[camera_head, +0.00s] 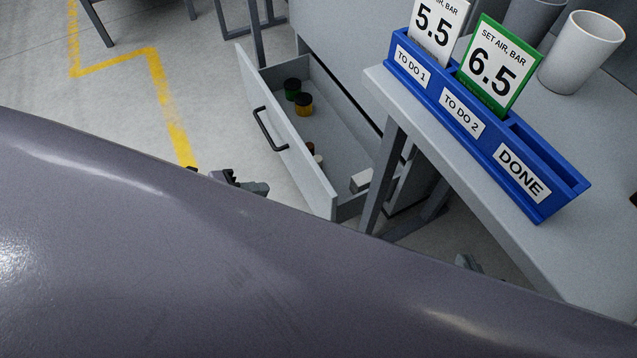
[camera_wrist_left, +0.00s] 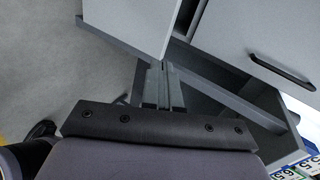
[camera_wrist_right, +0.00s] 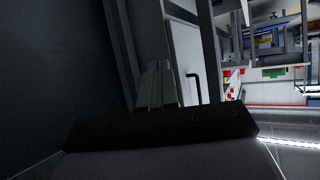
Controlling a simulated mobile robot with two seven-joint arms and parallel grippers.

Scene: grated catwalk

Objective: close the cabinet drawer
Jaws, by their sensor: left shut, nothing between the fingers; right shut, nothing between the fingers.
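The cabinet (camera_head: 340,40) has a grey drawer (camera_head: 318,172) pulled out, with a dark bar handle (camera_head: 268,131) on its front. My left gripper (camera_head: 258,187) is shut and empty, left of the drawer front and apart from it in the head view. In the left wrist view its closed fingers (camera_wrist_left: 163,82) point toward grey panels, and a dark handle (camera_wrist_left: 282,72) shows at right. My right gripper (camera_head: 468,263) is shut beside the table's legs, mostly hidden. In the right wrist view its closed fingers (camera_wrist_right: 158,84) are left of a pale panel with a dark handle (camera_wrist_right: 196,87).
Green-lidded and orange jars (camera_head: 304,104) and other small items lie in the drawer. A table (camera_head: 480,180) at right bears a blue card holder (camera_head: 550,205), cards and a white cup (camera_head: 582,52). My own arm covers the lower head view. Floor is open at left.

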